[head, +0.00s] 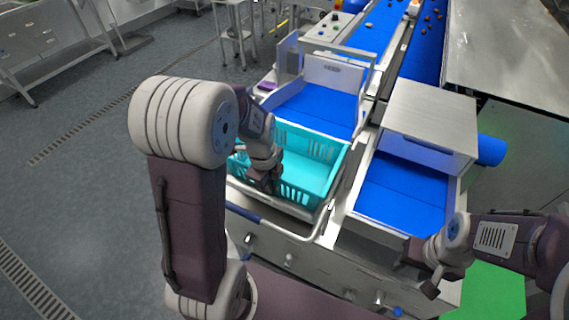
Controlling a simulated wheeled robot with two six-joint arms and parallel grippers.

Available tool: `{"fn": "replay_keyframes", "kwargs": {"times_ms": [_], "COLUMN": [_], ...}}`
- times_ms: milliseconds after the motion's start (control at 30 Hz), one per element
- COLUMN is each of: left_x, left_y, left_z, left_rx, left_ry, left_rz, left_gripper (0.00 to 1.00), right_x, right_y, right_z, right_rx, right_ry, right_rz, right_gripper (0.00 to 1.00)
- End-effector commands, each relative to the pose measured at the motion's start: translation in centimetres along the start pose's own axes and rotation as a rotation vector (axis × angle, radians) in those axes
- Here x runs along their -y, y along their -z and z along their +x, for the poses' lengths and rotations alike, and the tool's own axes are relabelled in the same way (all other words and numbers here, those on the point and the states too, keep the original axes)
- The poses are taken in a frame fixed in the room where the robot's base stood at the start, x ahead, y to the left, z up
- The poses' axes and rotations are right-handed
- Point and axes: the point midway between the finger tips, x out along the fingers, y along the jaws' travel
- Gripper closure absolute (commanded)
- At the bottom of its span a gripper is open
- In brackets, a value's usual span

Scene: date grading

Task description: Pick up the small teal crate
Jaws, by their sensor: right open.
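The small teal crate (312,170) sits in a metal frame below the end of a blue belt, near the middle of the head view. Its slotted walls show, and the visible part of its inside looks empty. My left gripper (266,184) is over the crate's left part, pointing down near its front-left side. The arm hides that part of the crate, and I cannot tell whether the gripper touches it or whether its fingers are open. My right gripper (420,272) is open, in front of the right blue belt and apart from the crate.
A metal tube rail (270,222) runs along the crate's near side. A blue belt (316,108) with white side walls lies behind it. A steel cover (432,112) stands over the right belt (402,192). The grey floor (75,190) at left is mostly free.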

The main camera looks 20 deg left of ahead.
Motion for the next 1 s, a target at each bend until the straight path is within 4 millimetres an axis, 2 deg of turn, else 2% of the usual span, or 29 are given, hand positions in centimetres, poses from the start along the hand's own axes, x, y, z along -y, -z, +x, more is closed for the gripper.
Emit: {"fn": "replay_keyframes", "kwargs": {"times_ms": [900, 1000], "left_x": [0.06, 0.22], "left_y": [-0.01, -0.03], "left_z": [-0.06, -0.83], "left_rx": [0.000, 0.001], "left_ry": [0.002, 0.005], "left_rz": [0.000, 0.000], "left_gripper": [1.00, 1.00], "right_x": [0.00, 0.00], "right_y": [0.00, 0.03], "right_z": [-0.02, -0.25], "right_rx": [0.000, 0.000], "right_ry": [0.000, 0.000], "right_rz": [0.000, 0.000], "right_gripper": [0.53, 0.53]}}
